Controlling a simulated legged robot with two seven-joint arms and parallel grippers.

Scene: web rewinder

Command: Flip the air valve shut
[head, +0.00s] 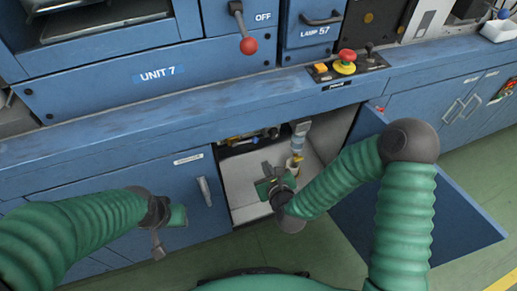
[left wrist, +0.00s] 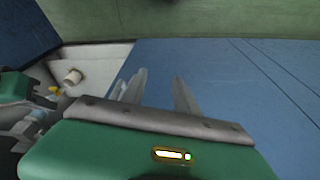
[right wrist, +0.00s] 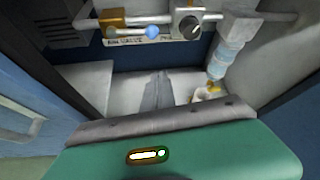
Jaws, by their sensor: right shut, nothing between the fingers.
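The air valve (right wrist: 115,18) is a brass body on a white pipe at the top of the right wrist view. Its lever ends in a blue ball (right wrist: 152,32) and lies about level, along the pipe. In the head view the valve is small, at the back of the open cabinet. My right gripper (right wrist: 158,90) is shut and empty inside the cabinet opening, below and apart from the lever; it also shows in the head view (head: 268,170). My left gripper (left wrist: 158,90) is open and empty, in front of the closed blue door.
A round gauge or knob (right wrist: 188,24) sits right of the valve. A clear filter bowl (right wrist: 232,60) with a yellow fitting hangs further right, above a white cup (right wrist: 205,95). The blue ledge (head: 190,110) runs above the opening.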

